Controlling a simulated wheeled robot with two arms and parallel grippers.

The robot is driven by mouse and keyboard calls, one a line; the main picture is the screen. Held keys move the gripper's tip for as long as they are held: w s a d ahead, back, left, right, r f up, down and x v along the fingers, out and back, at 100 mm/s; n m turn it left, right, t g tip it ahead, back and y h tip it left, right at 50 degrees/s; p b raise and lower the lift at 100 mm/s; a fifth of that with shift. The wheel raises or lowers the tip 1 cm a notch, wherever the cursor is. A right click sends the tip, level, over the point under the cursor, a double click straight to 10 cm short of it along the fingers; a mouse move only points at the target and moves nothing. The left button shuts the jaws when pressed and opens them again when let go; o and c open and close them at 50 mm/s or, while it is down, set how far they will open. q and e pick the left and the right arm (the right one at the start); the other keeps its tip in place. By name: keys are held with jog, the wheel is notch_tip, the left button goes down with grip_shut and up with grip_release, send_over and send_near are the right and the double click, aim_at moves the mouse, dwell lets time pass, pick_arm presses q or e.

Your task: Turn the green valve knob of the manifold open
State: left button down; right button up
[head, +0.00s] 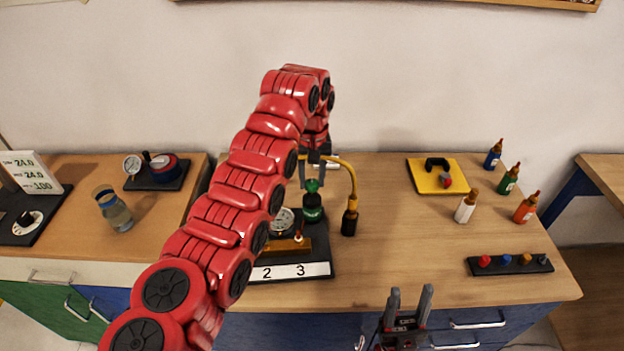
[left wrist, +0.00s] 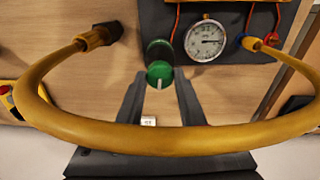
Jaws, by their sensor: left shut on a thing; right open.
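The manifold has a dark base (head: 322,254) with a white strip marked 2 and 3. Its green valve knob (head: 312,186) tops a dark green upright body; it also shows in the left wrist view (left wrist: 159,72) with a pale mark. My left gripper (head: 312,172) comes down from above, shut on the knob with a finger on each side. A yellow hose (head: 345,165) arches beside the gripper and crosses in front of the fingers in the left wrist view (left wrist: 150,140). A round gauge (left wrist: 205,41) is beside the knob. My right gripper (head: 409,305) is open and empty at the front edge.
My left arm hides part of the manifold. A yellow plate (head: 420,182), several small bottles (head: 466,207) and a dark strip with coloured knobs (head: 528,264) are on the right. A glass jar (head: 113,210) stands on the left bench. The table's middle right is clear.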

aim_at(313, 183)
pick_arm(q)
jog(key=shift+n, duration=0.6)
jog(key=shift+c, duration=2.2)
grip_release()
notch_tip(313, 183, up, 7)
jog(key=shift+d+f, duration=0.15)
jog(key=shift+f, duration=0.05)
notch_tip(313, 183, up, 11)
jog(key=p, duration=1)
